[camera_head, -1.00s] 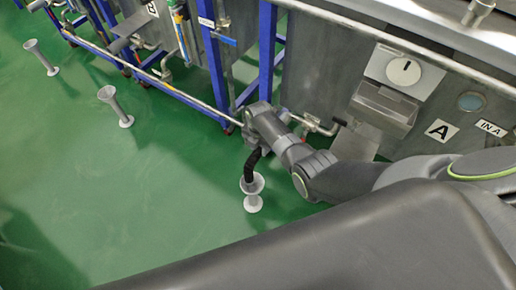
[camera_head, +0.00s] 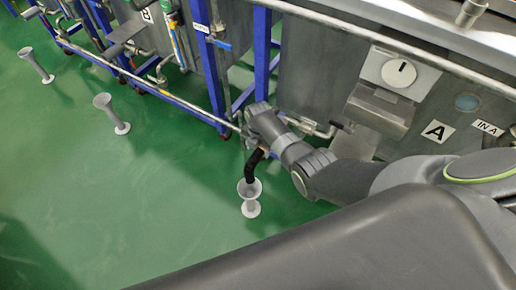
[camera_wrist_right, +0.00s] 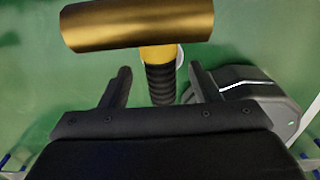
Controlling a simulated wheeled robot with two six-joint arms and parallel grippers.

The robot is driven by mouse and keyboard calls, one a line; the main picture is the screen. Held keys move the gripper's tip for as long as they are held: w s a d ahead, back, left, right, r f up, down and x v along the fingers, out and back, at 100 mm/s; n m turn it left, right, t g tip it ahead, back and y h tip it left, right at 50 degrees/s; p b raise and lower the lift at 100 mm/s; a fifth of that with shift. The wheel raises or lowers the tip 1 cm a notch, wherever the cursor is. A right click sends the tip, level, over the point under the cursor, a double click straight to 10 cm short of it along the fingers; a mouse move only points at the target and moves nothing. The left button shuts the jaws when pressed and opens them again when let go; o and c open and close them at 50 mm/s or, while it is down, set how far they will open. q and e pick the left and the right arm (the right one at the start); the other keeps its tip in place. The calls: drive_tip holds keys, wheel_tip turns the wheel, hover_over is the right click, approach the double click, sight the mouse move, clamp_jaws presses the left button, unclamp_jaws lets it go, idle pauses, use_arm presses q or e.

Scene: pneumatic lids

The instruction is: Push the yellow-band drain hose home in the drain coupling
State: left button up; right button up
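The black ribbed drain hose (camera_head: 252,168) hangs below my right gripper (camera_head: 250,140), its lower end at a pale funnel-topped floor drain (camera_head: 250,207). In the right wrist view the hose (camera_wrist_right: 161,85) stands between the two fingers of the right gripper (camera_wrist_right: 160,80), with a gap on each side. Its yellow band (camera_wrist_right: 158,53) is at the top, against a gold horizontal cylinder (camera_wrist_right: 138,24), which seems to be the drain coupling. The cylinder hides the hose's upper end, so I cannot tell how deep it sits. My left gripper is not in view.
The steel tank marked A (camera_head: 310,80) and a blue frame (camera_head: 265,45) stand close behind the right gripper. A thin steel pipe (camera_head: 190,108) runs low along the frames. More floor drains (camera_head: 112,114) stand to the left on open green floor.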

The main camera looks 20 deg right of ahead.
idle(0.3)
drive_tip(key=shift+r, duration=0.1)
use_arm(q)
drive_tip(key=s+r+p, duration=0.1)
drive_tip(key=p, duration=0.1)
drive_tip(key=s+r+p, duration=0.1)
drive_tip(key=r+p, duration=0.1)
drive_tip(key=p, duration=0.1)
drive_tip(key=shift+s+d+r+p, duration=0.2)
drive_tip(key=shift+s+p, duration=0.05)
drive_tip(key=shift+p, duration=0.1)
use_arm(e)
wheel_tip(320, 180, up, 17)
drive_tip(key=shift+w, duration=0.1)
